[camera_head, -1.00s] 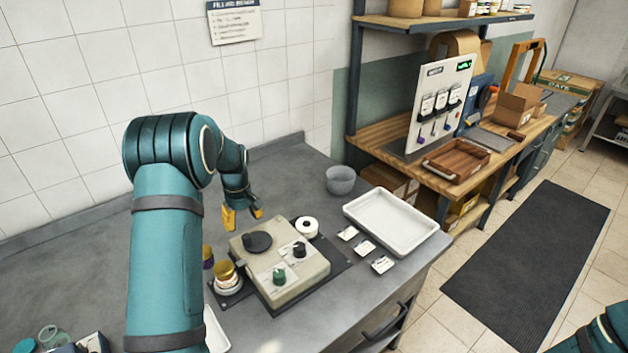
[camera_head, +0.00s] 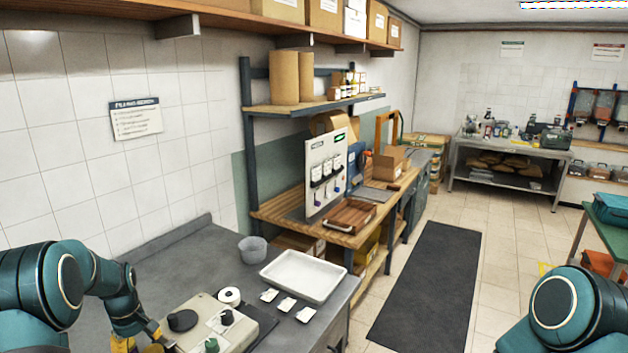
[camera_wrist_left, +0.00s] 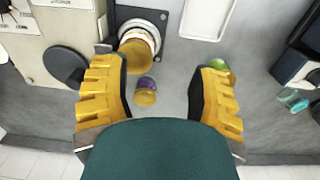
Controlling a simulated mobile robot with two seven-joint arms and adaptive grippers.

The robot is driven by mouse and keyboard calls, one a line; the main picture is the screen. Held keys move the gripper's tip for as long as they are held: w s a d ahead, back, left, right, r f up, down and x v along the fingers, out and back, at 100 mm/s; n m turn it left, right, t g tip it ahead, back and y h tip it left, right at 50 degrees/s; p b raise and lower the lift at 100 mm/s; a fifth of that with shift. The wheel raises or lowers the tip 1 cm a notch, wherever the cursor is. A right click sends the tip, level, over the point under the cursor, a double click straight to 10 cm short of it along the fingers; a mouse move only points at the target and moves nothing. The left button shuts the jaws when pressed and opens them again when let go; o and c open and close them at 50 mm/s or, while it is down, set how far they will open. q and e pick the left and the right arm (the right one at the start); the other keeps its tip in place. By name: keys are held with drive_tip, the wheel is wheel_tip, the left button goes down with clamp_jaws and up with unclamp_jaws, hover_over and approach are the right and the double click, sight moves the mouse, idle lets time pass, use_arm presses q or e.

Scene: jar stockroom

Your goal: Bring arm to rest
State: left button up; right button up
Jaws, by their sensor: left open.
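My left arm (camera_head: 95,275) enters the head view at the lower left, bent over the grey counter. In the left wrist view my left gripper (camera_wrist_left: 157,72) is open, with nothing between its yellow fingers. Below it on the counter is a small jar with a gold lid and purple side (camera_wrist_left: 146,92). A gold-topped round item (camera_wrist_left: 136,57) sits on a dark plate by the left finger. In the head view the gripper's yellow fingers show only partly at the bottom edge. A piece of my right arm (camera_head: 575,310) shows at lower right; its gripper is out of view.
A beige machine with dark knobs (camera_head: 203,318) stands close beside the left gripper. A grey bowl (camera_head: 252,250) and white tray (camera_head: 303,276) stand farther back on the counter. A wooden bench (camera_head: 290,222) with shelves lies beyond. A dark floor mat (camera_head: 428,285) is clear.

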use_arm(q)
drive_tip(key=d+f+m, duration=0.1)
drive_tip(key=d+f, duration=0.2)
drive_tip(key=d, duration=0.1)
drive_tip(key=s+d+f+m+h, duration=0.1)
drive_tip(key=d+f, duration=0.3)
drive_tip(key=d, duration=0.1)
drive_tip(key=d+f+m, duration=0.1)
drive_tip(key=d+f, duration=0.2)
drive_tip(key=d, duration=0.2)
drive_tip(key=shift+s+f+m+t, duration=0.3)
drive_tip(key=shift+s+m, duration=0.1)
drive_tip(key=s+d+f+m+t+h, duration=0.1)
drive_tip(key=s+d+f+m+h, duration=0.15)
drive_tip(key=s+d, duration=0.7)
drive_tip(key=s+d+f+m+h, duration=0.1)
drive_tip(key=s+d+m, duration=0.3)
drive_tip(key=s+d, duration=0.55)
drive_tip(key=a+b+x, duration=0.1)
drive_tip(key=b+x, duration=0.8)
drive_tip(key=x, duration=0.1)
drive_tip(key=shift+w+a+f, duration=0.2)
drive_tip(key=shift+w+f, duration=0.2)
drive_tip(key=shift+f, duration=0.05)
use_arm(e)
wheel_tip(320, 180, down, 9)
use_arm(q)
drive_tip(key=shift+y, duration=0.25)
use_arm(e)
drive_tip(key=shift+a+f, duration=0.1)
